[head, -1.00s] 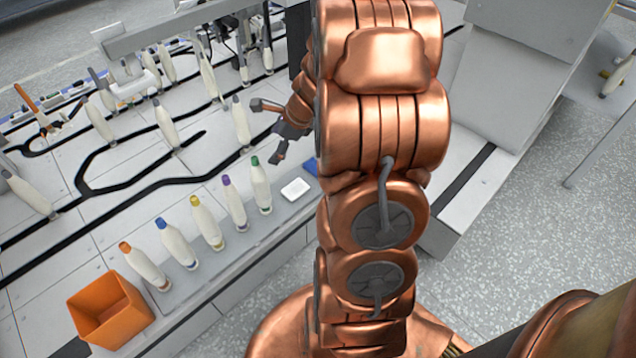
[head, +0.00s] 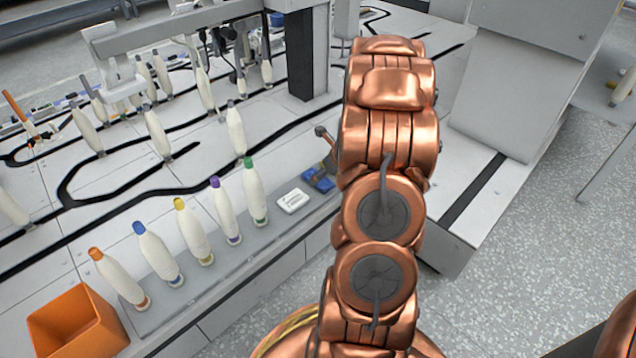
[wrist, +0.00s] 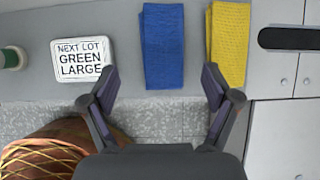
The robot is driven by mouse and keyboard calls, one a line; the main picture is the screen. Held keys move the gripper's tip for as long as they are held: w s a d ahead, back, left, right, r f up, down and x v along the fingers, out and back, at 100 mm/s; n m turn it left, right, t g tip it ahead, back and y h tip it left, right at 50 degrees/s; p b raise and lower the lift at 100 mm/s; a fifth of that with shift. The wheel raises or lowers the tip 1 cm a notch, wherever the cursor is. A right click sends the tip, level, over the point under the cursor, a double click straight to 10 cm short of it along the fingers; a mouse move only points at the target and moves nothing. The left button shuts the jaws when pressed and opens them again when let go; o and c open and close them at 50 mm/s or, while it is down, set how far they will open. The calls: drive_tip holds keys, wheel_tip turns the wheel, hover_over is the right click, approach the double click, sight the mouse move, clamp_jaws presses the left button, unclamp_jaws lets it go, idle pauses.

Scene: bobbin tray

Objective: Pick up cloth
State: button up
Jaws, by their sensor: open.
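A blue folded cloth (wrist: 163,48) and a yellow folded cloth (wrist: 229,45) lie side by side on the grey ledge in the wrist view. My gripper (wrist: 162,78) is open and empty, its fingers spread either side of the blue cloth's near end in the picture. I cannot tell its height above the cloth. In the head view part of the blue cloth (head: 318,180) shows beside my arm. One gripper finger (head: 322,134) shows there, and my arm hides the rest. The yellow cloth is hidden in that view.
A white sign (wrist: 82,58) reading "NEXT LOT GREEN LARGE" lies left of the blue cloth. Several bobbins with coloured tips, such as the green-tipped one (head: 254,195), stand along the ledge. An orange bin (head: 75,325) is at the near left.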

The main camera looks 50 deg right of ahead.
drive_tip(key=shift+b+x, duration=1.15)
drive_tip(key=shift+x, duration=1.1)
drive_tip(key=shift+w+d+r, duration=0.1)
drive_tip(key=shift+d, duration=0.05)
drive_tip(key=c, duration=1.1)
drive_tip(key=shift+r, duration=0.15)
wheel_tip(320, 180, up, 3)
drive_tip(key=p, duration=0.3)
drive_tip(key=shift+r, duration=0.25)
drive_tip(key=s+a, duration=0.2)
drive_tip(key=a, duration=0.1)
drive_tip(key=s+a, duration=0.3)
drive_tip(key=a, duration=0.1)
drive_tip(key=s+a+r, duration=0.1)
drive_tip(key=s+a, duration=0.2)
drive_tip(key=shift+s+a, duration=0.15)
drive_tip(key=shift+a, duration=0.2)
drive_tip(key=shift+s+a+b, duration=0.2)
drive_tip(key=shift+a+b, duration=0.2)
drive_tip(key=shift+b, duration=0.4)
